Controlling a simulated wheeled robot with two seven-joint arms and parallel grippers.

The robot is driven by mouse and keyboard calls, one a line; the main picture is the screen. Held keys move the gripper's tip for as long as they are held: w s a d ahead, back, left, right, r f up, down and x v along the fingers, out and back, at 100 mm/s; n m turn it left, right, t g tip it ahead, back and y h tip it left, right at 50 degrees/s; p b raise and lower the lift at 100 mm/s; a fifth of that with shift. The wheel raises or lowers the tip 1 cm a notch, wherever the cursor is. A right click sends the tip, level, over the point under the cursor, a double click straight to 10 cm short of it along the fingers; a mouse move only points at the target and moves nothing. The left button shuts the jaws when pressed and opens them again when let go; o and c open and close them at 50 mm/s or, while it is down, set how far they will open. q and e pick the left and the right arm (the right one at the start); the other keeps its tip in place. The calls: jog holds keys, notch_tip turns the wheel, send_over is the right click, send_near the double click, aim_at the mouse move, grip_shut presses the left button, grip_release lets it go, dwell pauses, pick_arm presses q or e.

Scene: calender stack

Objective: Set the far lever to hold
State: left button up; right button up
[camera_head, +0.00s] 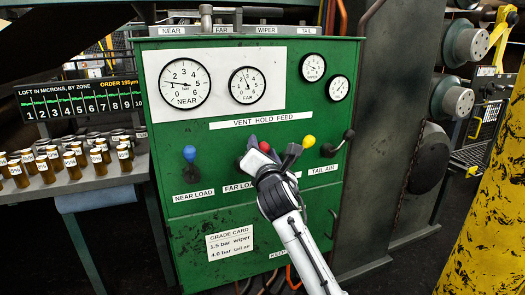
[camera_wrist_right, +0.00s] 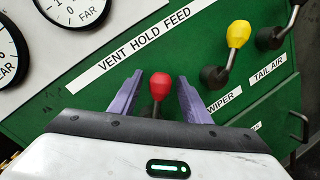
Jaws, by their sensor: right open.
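The far lever has a red knob (camera_head: 264,146) on the green panel (camera_head: 250,205), above the partly hidden FAR LOAD label. In the right wrist view the red knob (camera_wrist_right: 159,85) stands between the two purple fingers, with a gap on each side. My right gripper (camera_head: 271,156) is open around the knob and shut on nothing. The wrist view shows its fingers (camera_wrist_right: 159,80) one to each side. The lever's pivot is hidden behind my gripper. The VENT HOLD FEED strip (camera_head: 261,119) runs above the levers. My left gripper is not in view.
A blue-knobbed lever (camera_head: 189,153) stands left, above NEAR LOAD. A yellow-knobbed lever (camera_head: 309,141) is close on the right, with a black-knobbed lever (camera_head: 348,134) beyond. Gauges sit above. A shelf of small brown bottles (camera_head: 97,158) is at left; a yellow post (camera_head: 490,210) at right.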

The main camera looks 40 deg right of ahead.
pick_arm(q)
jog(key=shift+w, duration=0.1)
pick_arm(e)
grip_shut()
